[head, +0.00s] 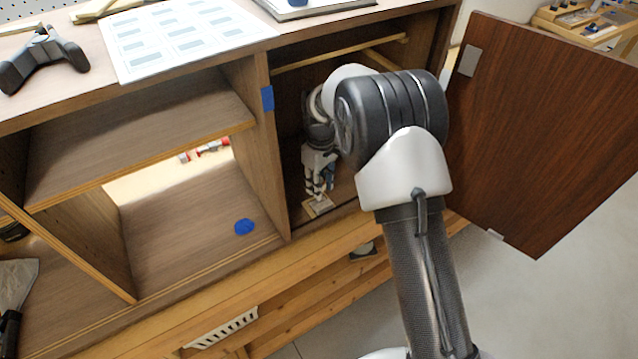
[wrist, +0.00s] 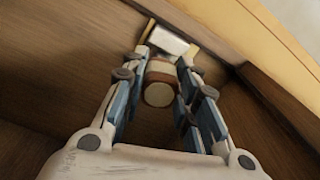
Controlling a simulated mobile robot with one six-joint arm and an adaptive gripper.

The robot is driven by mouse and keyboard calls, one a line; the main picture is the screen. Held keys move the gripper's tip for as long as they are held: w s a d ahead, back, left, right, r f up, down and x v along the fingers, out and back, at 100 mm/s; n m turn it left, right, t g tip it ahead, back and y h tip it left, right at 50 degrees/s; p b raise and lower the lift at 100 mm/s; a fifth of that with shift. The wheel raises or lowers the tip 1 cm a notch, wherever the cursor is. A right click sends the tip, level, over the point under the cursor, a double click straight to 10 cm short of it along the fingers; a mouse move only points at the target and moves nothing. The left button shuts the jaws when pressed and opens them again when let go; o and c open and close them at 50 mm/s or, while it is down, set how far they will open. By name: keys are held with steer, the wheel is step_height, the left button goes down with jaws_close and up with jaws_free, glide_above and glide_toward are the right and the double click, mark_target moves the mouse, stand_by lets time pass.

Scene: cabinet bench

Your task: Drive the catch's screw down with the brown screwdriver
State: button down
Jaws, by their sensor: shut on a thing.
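My gripper (head: 320,183) reaches down inside the right-hand compartment of the cabinet, close above its floor. In the wrist view my gripper (wrist: 163,66) is shut on the brown screwdriver (wrist: 160,92), whose brown and cream handle shows between the blue-grey fingers. The catch (wrist: 167,39) is a pale grey-white piece just beyond the fingertips. In the head view the catch (head: 318,208) shows as a small pale piece on the compartment floor near the front edge, right below the fingers. The screw and the screwdriver's tip are hidden, so I cannot tell whether they touch.
The brown cabinet door (head: 540,135) stands open on the right. A divider (head: 268,150) with blue tape closes the compartment on the left. A printed sheet (head: 185,35) and a black clamp-like tool (head: 42,60) lie on top. The left compartments are mostly empty.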

steer(key=n, duration=0.2)
steer(key=shift+f+n, duration=0.2)
steer(key=shift+n, duration=0.2)
steer(key=shift+r, duration=0.1)
steer(key=c, duration=1.8)
jaws_free()
steer(key=shift+w+r, duration=0.1)
jaws_close()
step_height(320, 180, up, 7)
steer(key=p, duration=0.7)
steer(key=shift+p, duration=0.35)
steer(key=shift+f+b, duration=2.05)
steer(key=shift+f, duration=1.1)
